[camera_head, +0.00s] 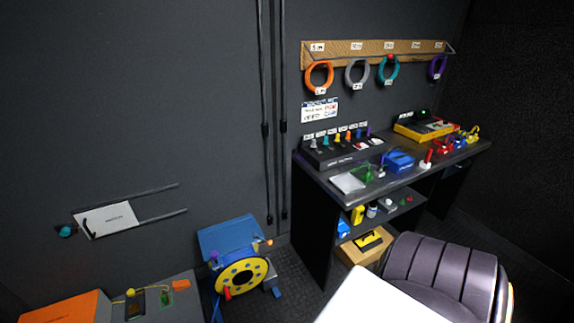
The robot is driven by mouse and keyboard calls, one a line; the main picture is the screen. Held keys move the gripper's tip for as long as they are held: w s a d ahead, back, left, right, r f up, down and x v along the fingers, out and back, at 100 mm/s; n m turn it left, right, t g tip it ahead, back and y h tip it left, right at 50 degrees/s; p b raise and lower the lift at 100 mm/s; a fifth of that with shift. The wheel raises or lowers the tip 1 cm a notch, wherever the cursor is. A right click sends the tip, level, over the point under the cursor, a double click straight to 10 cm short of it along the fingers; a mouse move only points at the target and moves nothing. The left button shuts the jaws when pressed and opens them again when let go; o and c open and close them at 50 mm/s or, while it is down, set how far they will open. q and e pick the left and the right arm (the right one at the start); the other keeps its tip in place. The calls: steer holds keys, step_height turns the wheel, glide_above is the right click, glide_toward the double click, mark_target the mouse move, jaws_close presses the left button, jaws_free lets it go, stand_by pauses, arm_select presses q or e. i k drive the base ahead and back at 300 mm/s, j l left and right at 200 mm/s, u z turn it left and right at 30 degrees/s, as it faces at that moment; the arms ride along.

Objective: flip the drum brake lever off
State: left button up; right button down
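A cable drum (242,275) with a yellow, holed side disc and a blue frame (228,237) stands on the floor at lower centre, left of the desk. A small red handle (227,293) shows at the lower left of the yellow disc. A small orange-tipped piece (268,242) sticks out at the upper right of the frame. I cannot tell which of these is the brake lever, or its position. Neither of my grippers is in view, and nothing is seen touching the drum.
A dark desk (325,177) with coloured connectors and a shelf stands right of the drum. A padded chair (440,272) is at lower right. A grey unit (160,303) with an orange part (65,308) is at lower left. A pale slab fills the bottom centre. Coiled cables hang from a wooden rail (345,61).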

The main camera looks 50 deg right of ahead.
mark_target(256, 236)
steer(key=z, duration=1.4)
steer(key=i+l+z, duration=0.1)
steer(key=l, duration=0.25)
steer(key=i+l+z, duration=0.1)
steer(key=l, duration=0.25)
steer(key=i+l, duration=0.3)
steer(key=i+l+z, duration=0.15)
steer(key=l, duration=0.2)
